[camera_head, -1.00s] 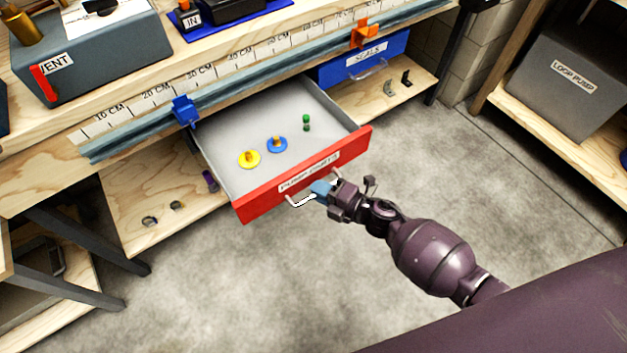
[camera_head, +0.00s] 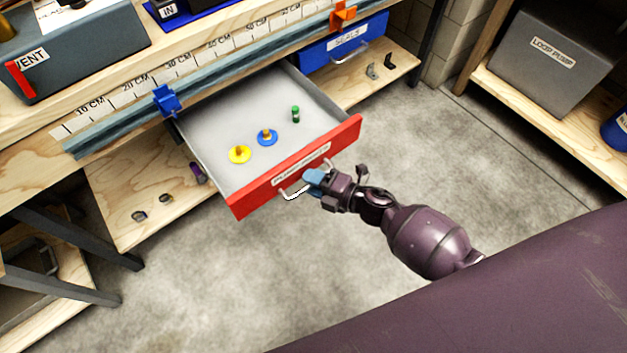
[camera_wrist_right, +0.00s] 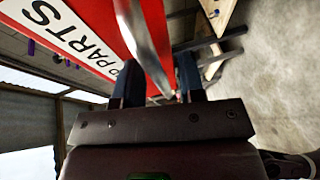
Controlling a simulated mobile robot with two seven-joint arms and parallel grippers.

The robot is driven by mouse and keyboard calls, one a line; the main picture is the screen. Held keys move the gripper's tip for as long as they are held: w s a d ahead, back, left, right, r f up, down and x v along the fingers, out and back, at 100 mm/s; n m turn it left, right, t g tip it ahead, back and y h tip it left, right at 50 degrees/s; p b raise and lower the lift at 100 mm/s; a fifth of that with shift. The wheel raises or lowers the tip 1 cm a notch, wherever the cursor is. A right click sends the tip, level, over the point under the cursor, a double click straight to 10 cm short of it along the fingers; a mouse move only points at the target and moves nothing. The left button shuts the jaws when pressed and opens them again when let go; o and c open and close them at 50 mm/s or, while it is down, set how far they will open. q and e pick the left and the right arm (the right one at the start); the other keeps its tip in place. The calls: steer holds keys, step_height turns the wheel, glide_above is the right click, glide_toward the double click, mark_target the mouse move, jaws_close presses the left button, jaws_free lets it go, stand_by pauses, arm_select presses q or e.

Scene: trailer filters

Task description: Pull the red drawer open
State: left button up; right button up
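The red drawer (camera_head: 295,168) labelled PUMP PARTS stands pulled well out from under the workbench, and its grey inside shows. Its metal handle (camera_head: 296,192) is on the red front, and it also shows in the right wrist view (camera_wrist_right: 147,45). My right gripper (camera_head: 314,182) is at the handle's right part, with its blue fingertips around the bar. In the right wrist view the bar runs between the two fingers of the gripper (camera_wrist_right: 160,82). Finger contact is partly hidden. My left gripper is not in view.
In the drawer lie a yellow disc (camera_head: 240,154), a blue disc (camera_head: 267,137) and a green piece (camera_head: 295,114). A blue SEALS drawer (camera_head: 345,42) is shut behind. A shelf with a LOOP PUMP bin (camera_head: 553,65) stands right. The floor before the drawer is clear.

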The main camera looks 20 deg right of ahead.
steer(key=shift+s+d+r, duration=0.1)
steer(key=shift+s+d, duration=0.1)
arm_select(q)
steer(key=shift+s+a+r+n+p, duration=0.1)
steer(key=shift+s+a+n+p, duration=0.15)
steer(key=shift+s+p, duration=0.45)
arm_select(e)
steer(key=v, duration=1)
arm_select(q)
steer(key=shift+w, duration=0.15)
arm_select(e)
steer(key=shift+s+d, duration=0.1)
steer(key=shift+s, duration=0.05)
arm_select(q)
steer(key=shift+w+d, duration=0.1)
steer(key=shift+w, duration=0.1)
